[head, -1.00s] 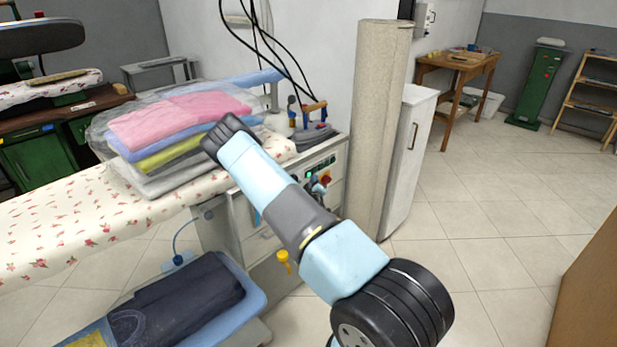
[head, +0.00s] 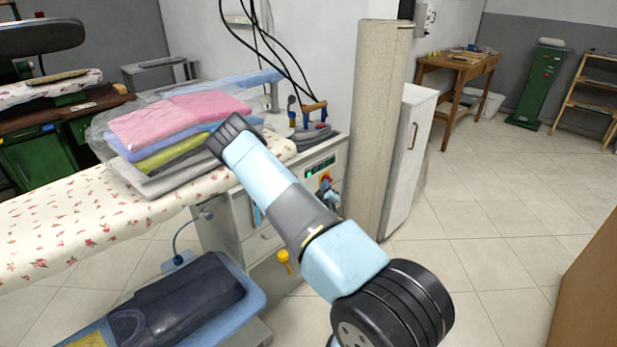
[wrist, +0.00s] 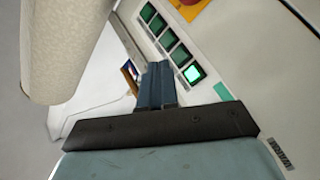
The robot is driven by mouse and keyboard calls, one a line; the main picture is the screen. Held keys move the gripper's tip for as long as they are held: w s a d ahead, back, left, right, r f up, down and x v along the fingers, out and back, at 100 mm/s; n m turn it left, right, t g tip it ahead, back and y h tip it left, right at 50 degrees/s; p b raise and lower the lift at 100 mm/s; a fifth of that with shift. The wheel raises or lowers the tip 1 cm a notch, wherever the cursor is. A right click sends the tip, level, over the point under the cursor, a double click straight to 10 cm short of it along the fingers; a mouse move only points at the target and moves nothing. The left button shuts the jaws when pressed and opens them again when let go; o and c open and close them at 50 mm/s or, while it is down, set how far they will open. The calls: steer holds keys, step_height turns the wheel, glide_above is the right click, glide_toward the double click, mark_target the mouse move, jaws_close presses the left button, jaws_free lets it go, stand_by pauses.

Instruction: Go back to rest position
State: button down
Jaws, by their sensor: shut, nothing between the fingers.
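My gripper shows in the wrist view (wrist: 157,85), with its dark blue fingers together and nothing between them. I cannot tell the exact gap between fingers and panel.
A beige column (head: 378,120) and a white cabinet (head: 408,165) stand right of my arm. An iron (head: 312,130) rests on the station. A blue tray with dark clothes (head: 185,295) is below the floral ironing board (head: 80,220). Tiled floor (head: 480,220) is open at right.

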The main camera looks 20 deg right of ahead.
stand_by(0.4)
steer(key=w+a+r+m+g+y, duration=0.1)
steer(key=a+r+m+g, duration=0.2)
steer(key=r, duration=0.5)
steer(key=w+a+r+m+g, duration=0.1)
steer(key=a+r+m+g, duration=0.1)
steer(key=r+m, duration=0.35)
steer(key=s+a+r+n+g+y, duration=0.1)
steer(key=s+a+r+y, duration=0.1)
steer(key=s+a+r, duration=0.45)
steer(key=s+a+r+g+y, duration=0.1)
steer(key=s+a+r+y, duration=0.2)
steer(key=r, duration=0.6)
steer(key=s+a+r+n+g+y, duration=0.1)
steer(key=s+a+r, duration=0.3)
steer(key=s+r, duration=0.35)
steer(key=s+a+r+g, duration=0.1)
steer(key=s+a+r, duration=0.1)
steer(key=s, duration=0.6)
steer(key=s+a+r+n+g, duration=0.1)
steer(key=s+a+r, duration=0.1)
steer(key=s, duration=0.7)
steer(key=s+a+r+n+g+y, duration=0.1)
steer(key=s+r, duration=0.3)
steer(key=s, duration=0.5)
steer(key=shift+s+a+r, duration=0.15)
steer(key=shift+a+r, duration=0.1)
steer(key=shift+a, duration=0.4)
